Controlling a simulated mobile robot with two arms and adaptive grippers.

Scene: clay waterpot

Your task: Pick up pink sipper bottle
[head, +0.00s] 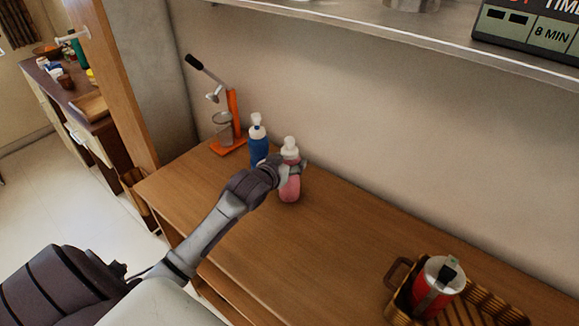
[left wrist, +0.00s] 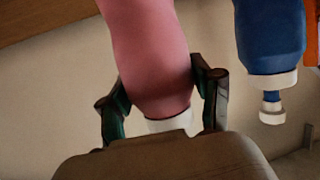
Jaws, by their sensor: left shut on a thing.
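The pink sipper bottle (head: 289,187) has a white cap and stands upright on the wooden counter (head: 330,235) in the head view. My left gripper (head: 291,166) is shut around its upper part, just below the cap. In the left wrist view the pink bottle (left wrist: 150,50) appears upside down, with a finger of my left gripper (left wrist: 163,100) on each side of it. Part of its cap is hidden by the gripper body. My right gripper is not in view.
A blue bottle (head: 258,145) with a white top stands close behind and left of the pink one. An orange juicer press (head: 232,115) stands at the counter's back left. A wicker basket (head: 480,305) with a red tumbler (head: 436,285) is at right. The counter between is clear.

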